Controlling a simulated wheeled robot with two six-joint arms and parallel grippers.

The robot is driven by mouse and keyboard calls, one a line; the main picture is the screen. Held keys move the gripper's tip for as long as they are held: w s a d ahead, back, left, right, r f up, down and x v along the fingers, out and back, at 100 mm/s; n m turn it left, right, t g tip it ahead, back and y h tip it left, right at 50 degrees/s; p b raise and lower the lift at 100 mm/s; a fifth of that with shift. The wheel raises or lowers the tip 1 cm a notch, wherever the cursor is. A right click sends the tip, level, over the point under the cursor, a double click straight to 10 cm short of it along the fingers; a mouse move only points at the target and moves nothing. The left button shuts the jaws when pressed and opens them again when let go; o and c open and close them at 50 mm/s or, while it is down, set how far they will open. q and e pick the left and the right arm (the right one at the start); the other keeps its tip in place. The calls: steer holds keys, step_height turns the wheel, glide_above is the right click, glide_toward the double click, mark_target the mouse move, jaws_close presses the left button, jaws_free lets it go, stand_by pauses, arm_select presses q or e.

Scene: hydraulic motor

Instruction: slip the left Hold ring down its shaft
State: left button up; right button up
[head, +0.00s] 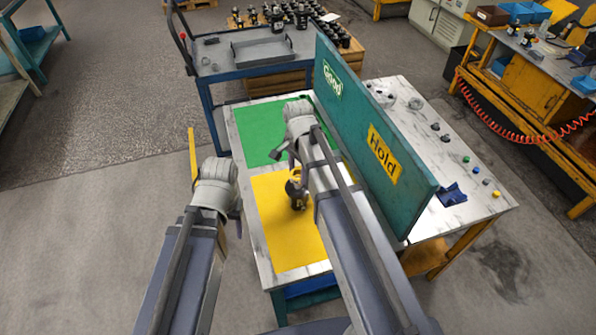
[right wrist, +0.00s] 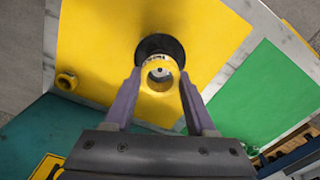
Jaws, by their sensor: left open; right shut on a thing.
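A black motor (head: 297,195) stands upright on the yellow mat (head: 275,240). In the right wrist view its black body (right wrist: 165,43) shows below a yellow ring (right wrist: 157,84). My right gripper (right wrist: 160,88) is shut on this ring, one finger on each side. A grey shaft end (right wrist: 160,74) shows inside the ring's hole; how far down the ring sits I cannot tell. In the head view my right gripper (head: 293,170) is above the motor, partly hidden by its arm. My left gripper (head: 238,210) is open beside the table's left edge, away from the motor.
A second yellow ring (right wrist: 66,82) lies on the yellow mat near the teal panel. The teal panel (head: 350,120) with "Good" and "Hold" signs stands close to my right arm. The green mat (head: 258,125) looks clear. Small parts (head: 466,160) lie behind the panel.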

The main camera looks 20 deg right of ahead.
steer(key=shift+f+b, duration=0.3)
steer(key=shift+f+b, duration=1.05)
steer(key=shift+f, duration=0.2)
steer(key=o, duration=1.4)
steer(key=shift+r, duration=0.1)
step_height(320, 180, up, 6)
steer(key=p, duration=0.5)
steer(key=shift+p, duration=0.35)
steer(key=shift+r, duration=0.1)
